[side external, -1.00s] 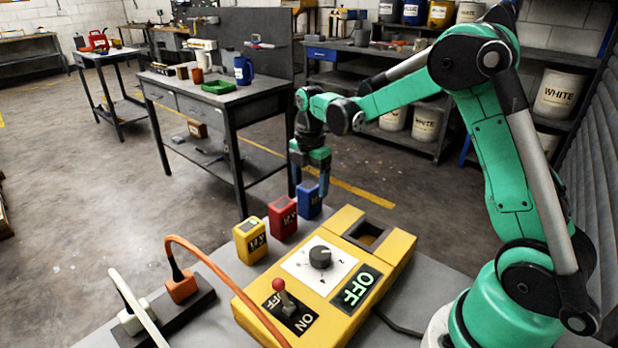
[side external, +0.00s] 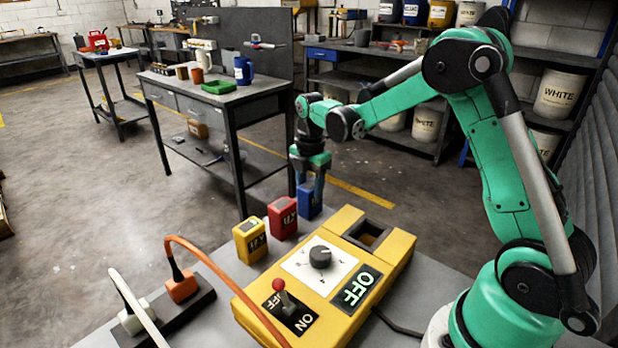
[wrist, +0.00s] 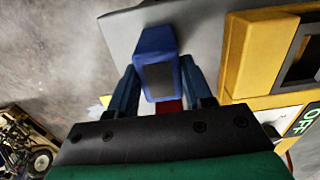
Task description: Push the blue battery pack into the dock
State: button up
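The blue battery pack (side external: 308,203) stands on the grey bench at the back of the row of packs. In the wrist view the blue pack (wrist: 154,42) lies between my two fingers. My gripper (side external: 306,192) points down over it; its fingers are apart, one on each side. In the wrist view my gripper (wrist: 162,88) looks open around the pack; whether a finger touches it is not clear. The dock (side external: 367,236) is an empty rectangular recess at the back of the yellow housing, right of the pack. Part of it shows at the wrist view's right edge (wrist: 305,62).
A red pack (side external: 283,217) and a yellow pack (side external: 250,240) stand in front of the blue one. The yellow housing (side external: 262,300) carries a dial (side external: 320,257), a red-tipped lever (side external: 279,287) and OFF lettering. An orange cable (side external: 222,268) arches at the front left.

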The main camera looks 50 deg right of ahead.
grip_shut()
jog(key=shift+r, duration=0.7)
jog(key=shift+r, duration=1.8)
